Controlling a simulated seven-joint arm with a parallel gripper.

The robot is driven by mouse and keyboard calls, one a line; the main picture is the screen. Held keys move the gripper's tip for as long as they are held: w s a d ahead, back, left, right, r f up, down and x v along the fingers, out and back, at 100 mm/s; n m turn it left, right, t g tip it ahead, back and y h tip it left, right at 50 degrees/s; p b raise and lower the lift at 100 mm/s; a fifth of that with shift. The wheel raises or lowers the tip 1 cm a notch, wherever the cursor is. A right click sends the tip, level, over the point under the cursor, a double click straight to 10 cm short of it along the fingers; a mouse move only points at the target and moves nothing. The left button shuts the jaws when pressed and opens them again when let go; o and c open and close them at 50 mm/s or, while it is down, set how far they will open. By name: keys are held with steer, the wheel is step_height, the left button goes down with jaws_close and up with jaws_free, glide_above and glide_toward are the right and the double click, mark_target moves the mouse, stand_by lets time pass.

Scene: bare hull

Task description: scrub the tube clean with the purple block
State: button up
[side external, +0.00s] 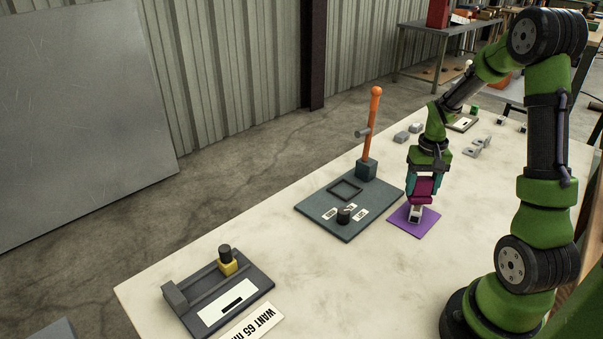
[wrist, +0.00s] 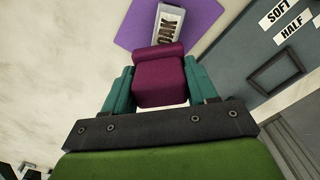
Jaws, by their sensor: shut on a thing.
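My gripper (side external: 423,187) is shut on the purple block (side external: 424,195), a magenta-purple piece with a raised ridge at its far end. In the wrist view the purple block (wrist: 160,82) sits between the two teal fingers. In the side view it is held above a flat purple mat (side external: 426,225). I cannot make out a tube with certainty.
Left of the mat is a dark board (side external: 315,207) with an upright orange lever (side external: 372,125) and a black knob (side external: 344,215). Nearer is a gauge-like fixture (side external: 257,281) beside a "WANT 65" card (side external: 252,325). Small grey blocks (side external: 402,137) lie behind. The table between the fixtures is clear.

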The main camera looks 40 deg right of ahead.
steer(key=shift+a+r, duration=0.15)
steer(key=shift+r, duration=3.9)
steer(key=shift+s+f, duration=0.1)
steer(key=shift+f, duration=0.05)
